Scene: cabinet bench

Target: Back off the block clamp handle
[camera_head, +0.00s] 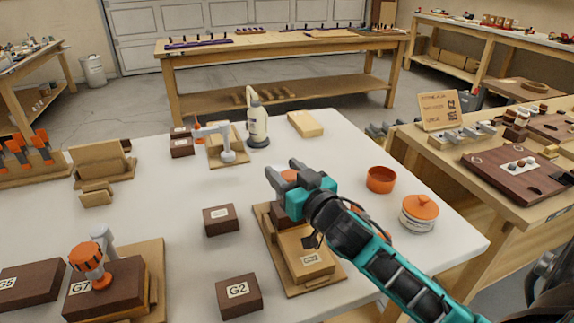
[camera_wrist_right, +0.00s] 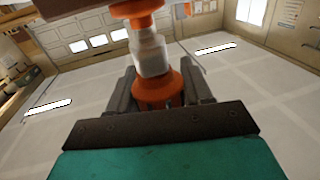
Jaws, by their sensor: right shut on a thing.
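My right gripper (camera_head: 283,172) is over the clamp on the wooden base board (camera_head: 338,272) at centre right. Its fingers are closed around an orange clamp handle (camera_head: 289,175), mostly hidden behind the gripper in the head view. In the right wrist view the orange handle (camera_wrist_right: 157,92) with its pale grey collar (camera_wrist_right: 149,52) stands between the two fingers. A labelled tan block (camera_head: 305,258) sits on the same board, below my wrist. The rest of the clamp is hidden by my gripper and arm. My left gripper is not in view.
Another orange-knobbed clamp (camera_head: 88,257) holds the dark G7 block at front left. Dark blocks (camera_head: 221,220) and G2 (camera_head: 238,295) lie left of the board. An orange cup (camera_head: 380,180) and an orange-lidded jar (camera_head: 420,212) stand to the right. A bottle (camera_head: 257,127) stands behind.

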